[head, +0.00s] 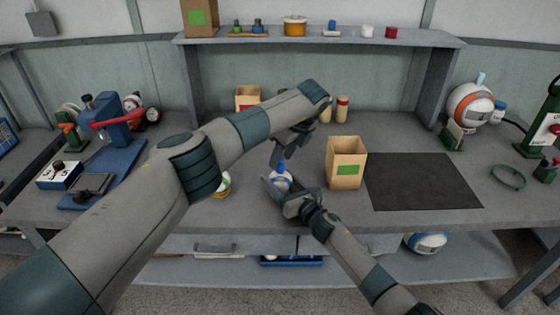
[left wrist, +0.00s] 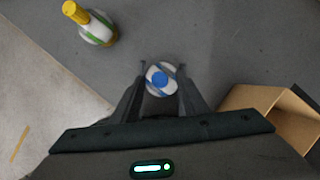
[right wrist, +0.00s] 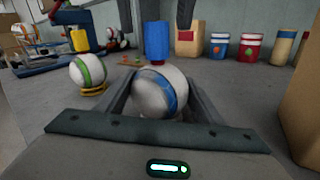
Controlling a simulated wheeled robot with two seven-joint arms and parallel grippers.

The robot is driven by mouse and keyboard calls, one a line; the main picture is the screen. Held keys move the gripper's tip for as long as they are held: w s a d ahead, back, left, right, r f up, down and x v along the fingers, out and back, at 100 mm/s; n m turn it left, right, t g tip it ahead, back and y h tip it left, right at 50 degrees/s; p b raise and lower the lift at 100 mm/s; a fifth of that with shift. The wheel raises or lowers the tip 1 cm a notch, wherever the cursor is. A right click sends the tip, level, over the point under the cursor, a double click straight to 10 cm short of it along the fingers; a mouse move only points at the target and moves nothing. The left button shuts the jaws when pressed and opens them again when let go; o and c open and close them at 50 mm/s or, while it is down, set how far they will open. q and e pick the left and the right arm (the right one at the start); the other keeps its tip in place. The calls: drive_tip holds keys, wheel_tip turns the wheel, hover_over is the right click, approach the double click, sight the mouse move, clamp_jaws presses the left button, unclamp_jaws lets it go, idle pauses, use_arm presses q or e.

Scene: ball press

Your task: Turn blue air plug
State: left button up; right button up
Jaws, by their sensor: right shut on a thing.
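A white ball with a blue stripe (right wrist: 162,95) sits between the fingers of my right gripper (head: 283,190), which is shut on it near the table's front. The blue air plug (right wrist: 157,42) stands upright on top of the ball. It also shows in the head view (head: 281,166) and from above in the left wrist view (left wrist: 160,79). My left gripper (head: 282,148) points down over the plug. Its two fingers are open, one on each side of the plug's top, with gaps visible in the right wrist view. Nothing is held in it.
A white-and-green ball with a yellow plug (left wrist: 92,25) stands on the table close by. A cardboard box with a green label (head: 346,162) stands to the right of the grippers. A dark mat (head: 425,182) lies further right. A blue press (head: 108,140) stands at the left.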

use_arm(q)
drive_tip(key=shift+x, duration=1.3)
clamp_jaws()
